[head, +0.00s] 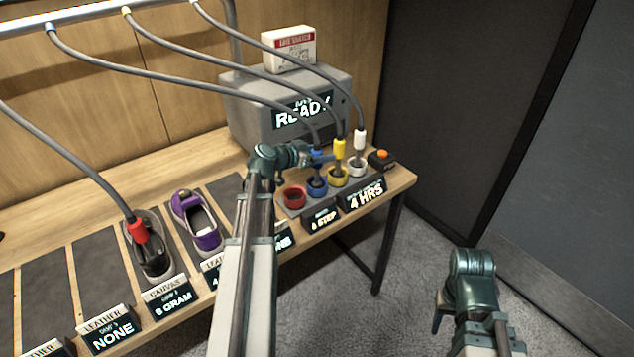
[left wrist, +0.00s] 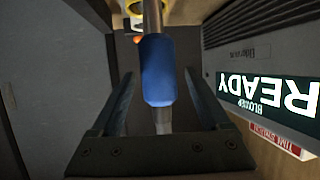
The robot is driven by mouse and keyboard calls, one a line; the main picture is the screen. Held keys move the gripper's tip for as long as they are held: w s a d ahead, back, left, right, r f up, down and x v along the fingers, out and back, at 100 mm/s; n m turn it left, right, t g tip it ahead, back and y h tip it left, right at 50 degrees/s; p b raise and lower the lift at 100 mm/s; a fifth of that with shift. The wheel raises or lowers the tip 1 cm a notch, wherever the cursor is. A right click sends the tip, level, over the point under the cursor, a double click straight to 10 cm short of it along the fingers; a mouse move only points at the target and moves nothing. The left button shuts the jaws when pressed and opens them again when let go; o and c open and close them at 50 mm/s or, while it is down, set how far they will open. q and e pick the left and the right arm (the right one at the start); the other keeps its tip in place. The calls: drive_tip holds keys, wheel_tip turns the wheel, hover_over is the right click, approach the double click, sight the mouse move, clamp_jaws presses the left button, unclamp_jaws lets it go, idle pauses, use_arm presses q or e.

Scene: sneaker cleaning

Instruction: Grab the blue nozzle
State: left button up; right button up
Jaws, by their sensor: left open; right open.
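The blue nozzle (head: 317,155) stands upright in the blue holder cup (head: 317,187), with a grey hose from its top. In the left wrist view the blue nozzle (left wrist: 158,70) lies between the two dark fingers of my left gripper (left wrist: 159,82). The fingers stand apart on either side, with a gap showing at each side. In the head view my left gripper (head: 320,159) is at the nozzle's height and hides part of it. My right gripper (head: 440,318) is low at the right, away from the table, and holds nothing that I can see.
The yellow nozzle (head: 340,148) and white nozzle (head: 360,140) stand close to the right. An empty red cup (head: 293,197) is to the left. A grey blower box (head: 283,110) reading READY is behind. The red nozzle (head: 137,231) is in a dark shoe (head: 152,258); a purple shoe (head: 198,222) stands beside it.

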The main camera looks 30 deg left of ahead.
use_arm(q)
drive_tip(key=shift+x, duration=1.1)
drive_tip(key=shift+s, duration=0.1)
drive_tip(key=shift+c, duration=0.7)
clamp_jaws()
